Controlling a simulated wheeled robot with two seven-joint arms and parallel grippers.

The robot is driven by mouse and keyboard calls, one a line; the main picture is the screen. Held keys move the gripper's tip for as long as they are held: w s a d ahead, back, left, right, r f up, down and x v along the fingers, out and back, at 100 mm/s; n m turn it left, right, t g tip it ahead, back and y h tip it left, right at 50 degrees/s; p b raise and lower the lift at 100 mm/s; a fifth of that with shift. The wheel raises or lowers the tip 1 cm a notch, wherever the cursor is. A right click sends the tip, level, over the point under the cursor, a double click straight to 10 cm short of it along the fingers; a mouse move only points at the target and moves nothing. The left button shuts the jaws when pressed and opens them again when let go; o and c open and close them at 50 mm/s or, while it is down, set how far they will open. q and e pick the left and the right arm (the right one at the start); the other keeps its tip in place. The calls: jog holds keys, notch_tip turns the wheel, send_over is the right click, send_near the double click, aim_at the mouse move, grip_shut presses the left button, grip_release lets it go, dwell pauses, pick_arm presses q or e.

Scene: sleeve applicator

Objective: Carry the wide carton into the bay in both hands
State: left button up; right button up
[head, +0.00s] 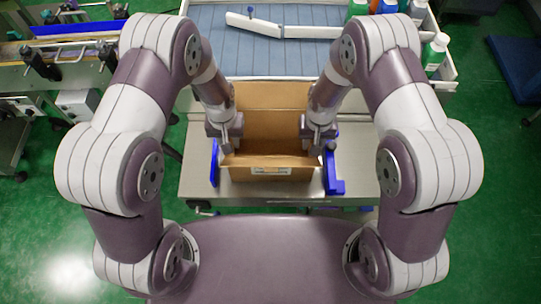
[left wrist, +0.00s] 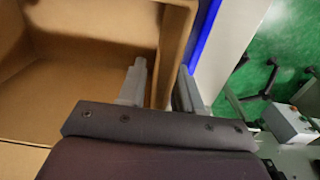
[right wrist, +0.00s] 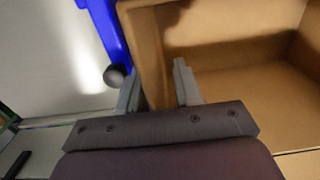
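The wide carton (head: 270,126) is a brown open-topped box. It stands or hangs at the steel table's near part, between two blue guides, left (head: 214,162) and right (head: 331,170). My left gripper (head: 225,146) is at its left wall, my right gripper (head: 318,146) at its right wall. In the left wrist view one finger of the left gripper (left wrist: 160,85) is inside the carton (left wrist: 75,90) and one outside. The right wrist view shows the same for the right gripper (right wrist: 157,88) on the carton (right wrist: 240,85). Whether the fingers pinch the walls is unclear. The carton's underside is hidden.
The steel table (head: 195,178) has bare strips beside the carton. A conveyor (head: 65,45) stands at the left. Green floor surrounds these.

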pick_arm(q)
notch_tip(320, 180, up, 11)
jog(key=shift+f, duration=0.1)
pick_arm(e)
notch_tip(320, 180, up, 12)
jog(key=shift+s+r, duration=0.1)
dwell(0.4)
